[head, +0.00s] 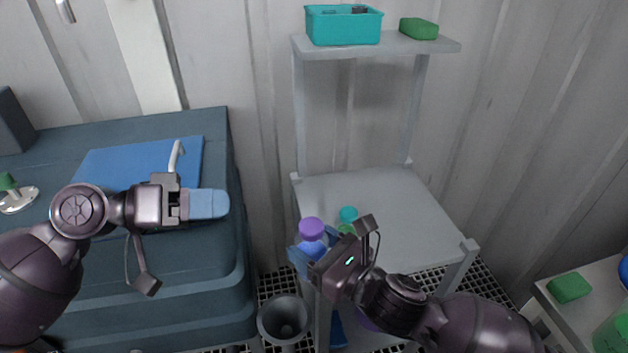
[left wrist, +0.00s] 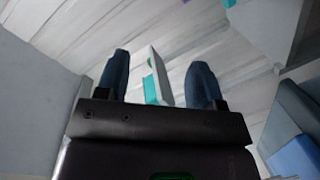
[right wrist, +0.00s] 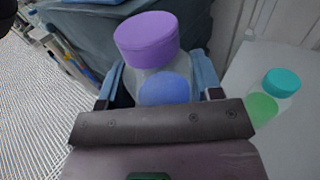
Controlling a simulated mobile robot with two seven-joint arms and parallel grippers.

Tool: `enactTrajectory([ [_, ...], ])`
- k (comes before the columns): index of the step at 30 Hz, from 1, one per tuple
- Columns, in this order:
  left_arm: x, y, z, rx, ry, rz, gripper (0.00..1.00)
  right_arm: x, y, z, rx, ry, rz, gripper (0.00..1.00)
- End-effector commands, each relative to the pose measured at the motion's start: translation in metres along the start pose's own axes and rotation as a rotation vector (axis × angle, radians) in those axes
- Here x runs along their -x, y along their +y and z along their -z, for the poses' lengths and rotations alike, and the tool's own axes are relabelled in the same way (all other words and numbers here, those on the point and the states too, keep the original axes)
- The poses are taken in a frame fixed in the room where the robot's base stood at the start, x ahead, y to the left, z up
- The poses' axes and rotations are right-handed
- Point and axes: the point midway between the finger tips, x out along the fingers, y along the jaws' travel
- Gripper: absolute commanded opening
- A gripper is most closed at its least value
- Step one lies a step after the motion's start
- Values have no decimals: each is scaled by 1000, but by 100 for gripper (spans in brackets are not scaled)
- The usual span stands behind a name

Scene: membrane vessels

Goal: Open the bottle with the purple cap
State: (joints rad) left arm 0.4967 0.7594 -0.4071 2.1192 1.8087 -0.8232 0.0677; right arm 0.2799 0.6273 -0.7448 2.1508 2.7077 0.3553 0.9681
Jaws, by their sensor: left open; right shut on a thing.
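The bottle with the purple cap (head: 311,229) is at the front left corner of the white shelf unit. Its purple cap shows large in the right wrist view (right wrist: 147,38), with a clear body and a blue patch (right wrist: 165,89). The cap sits on the bottle. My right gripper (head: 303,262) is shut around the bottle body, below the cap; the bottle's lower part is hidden. My left gripper (head: 222,204) is open and empty over the dark blue bench, left of the bottle and apart from it. In the left wrist view its blue fingers (left wrist: 163,80) are spread.
A bottle with a teal cap (head: 348,214) and green contents stands close to the right gripper. A grey funnel-like bin (head: 284,318) is below. A teal basket (head: 344,27) and green sponge (head: 418,28) are on the top shelf. The middle shelf's right side (head: 400,215) is clear.

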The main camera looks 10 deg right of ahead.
Motion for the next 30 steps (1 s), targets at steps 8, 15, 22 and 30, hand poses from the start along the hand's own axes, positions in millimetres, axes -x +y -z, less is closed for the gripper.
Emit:
enactTrajectory([
  [8, -48, 27, 6, -466, -236, -81, 62, 0, 0, 0, 0, -1, 0, 0],
  [15, -84, 39, 0, -918, -437, -175, 62, 0, 0, 0, 0, -1, 0, 0],
  [22, -110, 46, -5, -1342, -638, -311, 62, 0, 0, 0, 0, -1, 0, 0],
  [30, -131, 50, -7, -1806, -889, -541, 62, 0, 0, 0, 0, -1, 0, 0],
])
